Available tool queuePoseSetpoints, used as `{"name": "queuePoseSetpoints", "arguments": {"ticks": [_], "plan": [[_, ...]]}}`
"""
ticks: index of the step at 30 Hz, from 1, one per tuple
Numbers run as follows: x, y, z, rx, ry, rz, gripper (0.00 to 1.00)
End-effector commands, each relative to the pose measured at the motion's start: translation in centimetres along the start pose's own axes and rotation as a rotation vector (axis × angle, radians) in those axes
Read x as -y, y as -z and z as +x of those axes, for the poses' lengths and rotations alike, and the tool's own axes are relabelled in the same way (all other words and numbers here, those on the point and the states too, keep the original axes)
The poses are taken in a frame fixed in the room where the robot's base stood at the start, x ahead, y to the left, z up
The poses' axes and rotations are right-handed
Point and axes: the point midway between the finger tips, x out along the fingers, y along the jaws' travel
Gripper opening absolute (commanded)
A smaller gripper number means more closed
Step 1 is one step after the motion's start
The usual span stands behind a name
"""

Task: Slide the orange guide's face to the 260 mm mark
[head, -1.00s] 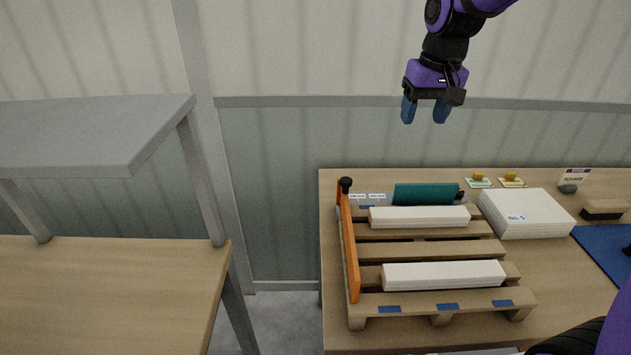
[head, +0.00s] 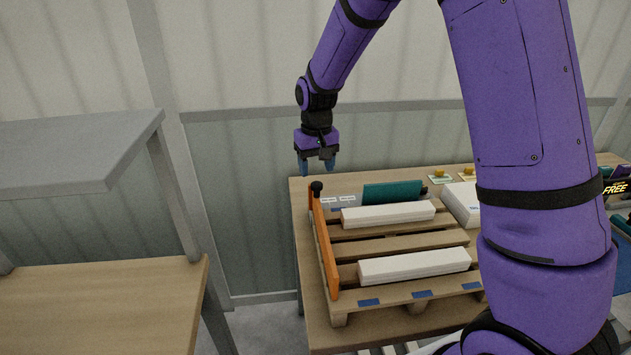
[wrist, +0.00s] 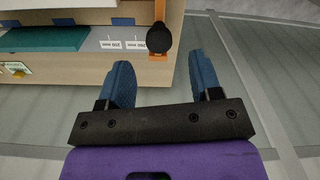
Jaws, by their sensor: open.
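The orange guide (head: 326,255) is a long upright board along the left edge of the wooden pallet (head: 398,297). A black knob (head: 317,187) tops its far end; the knob (wrist: 159,39) also shows in the wrist view with a bit of orange (wrist: 159,10) beside it. My gripper (head: 317,170) is open and empty, above and behind the knob, apart from it. In the wrist view my blue fingertips (wrist: 160,72) are spread with the knob ahead, between them. Small white labels (wrist: 123,44) sit on a grey strip beside the knob; I cannot read the marks.
Two white bars (head: 388,214) lie across the pallet, with a teal block (head: 392,192) behind. A white stack (head: 461,203) is partly hidden by my arm. A grey shelf (head: 75,185) stands left, across a floor gap.

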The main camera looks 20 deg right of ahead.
Motion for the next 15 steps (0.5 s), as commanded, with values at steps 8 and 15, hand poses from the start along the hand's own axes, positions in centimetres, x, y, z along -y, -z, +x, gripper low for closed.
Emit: {"name": "queuePoseSetpoints", "arguments": {"ticks": [8,15], "plan": [[0.0,0.0,3.8,0.001,0.0,0.0,0.59],[0.0,0.0,4.7,0.0,0.0,0.0,0.59]]}}
